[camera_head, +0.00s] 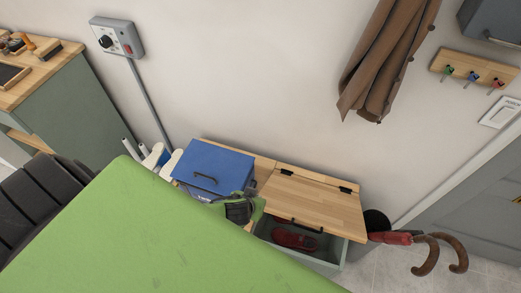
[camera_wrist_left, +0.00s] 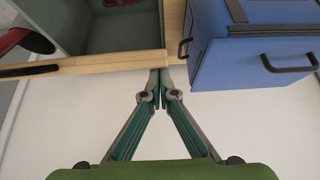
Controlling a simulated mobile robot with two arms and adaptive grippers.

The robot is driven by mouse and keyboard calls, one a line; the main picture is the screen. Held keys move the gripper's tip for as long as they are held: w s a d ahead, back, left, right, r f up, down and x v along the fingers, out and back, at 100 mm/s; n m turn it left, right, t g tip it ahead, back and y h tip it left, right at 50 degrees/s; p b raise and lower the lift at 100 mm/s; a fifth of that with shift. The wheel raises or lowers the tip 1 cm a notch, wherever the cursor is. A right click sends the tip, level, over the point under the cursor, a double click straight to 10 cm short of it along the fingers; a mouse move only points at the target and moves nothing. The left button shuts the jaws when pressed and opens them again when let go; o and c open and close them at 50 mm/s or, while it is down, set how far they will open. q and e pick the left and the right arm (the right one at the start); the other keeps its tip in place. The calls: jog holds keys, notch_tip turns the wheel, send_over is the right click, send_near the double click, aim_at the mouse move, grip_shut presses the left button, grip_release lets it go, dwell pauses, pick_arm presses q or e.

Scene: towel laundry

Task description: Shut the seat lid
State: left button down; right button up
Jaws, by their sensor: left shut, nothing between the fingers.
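The wooden seat lid (camera_head: 312,198) is on the right part of a low bench, on black hinges at its back edge. It stands partly raised, its front edge and dark handle above an open grey-green compartment (camera_head: 325,253). In the left wrist view, the lid's front edge (camera_wrist_left: 100,65) runs across the upper left. My left gripper (camera_head: 250,190) is by the lid's left side, beside the blue box. Its fingers are closed and empty in the left wrist view (camera_wrist_left: 160,76), close to the lid edge's end; contact cannot be told. My right gripper is out of view.
A blue box (camera_head: 213,165) with a dark handle stands on the bench's left part, close beside my left gripper. A red shoe (camera_head: 294,239) lies in the compartment. Umbrellas with curved handles (camera_head: 427,256) are right of the bench. A brown coat (camera_head: 385,60) hangs above.

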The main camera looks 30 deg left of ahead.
pick_arm(q)
jog(key=s+d+f+b, duration=0.1)
jog(key=s+f+b, duration=0.3)
jog(key=f, duration=0.5)
jog(key=s+f+b, duration=0.4)
jog(key=f+b, duration=0.3)
jog(key=f, duration=0.2)
jog(key=shift+s+d+f, duration=0.25)
jog(key=shift+d, duration=0.1)
jog(key=shift+r, duration=0.15)
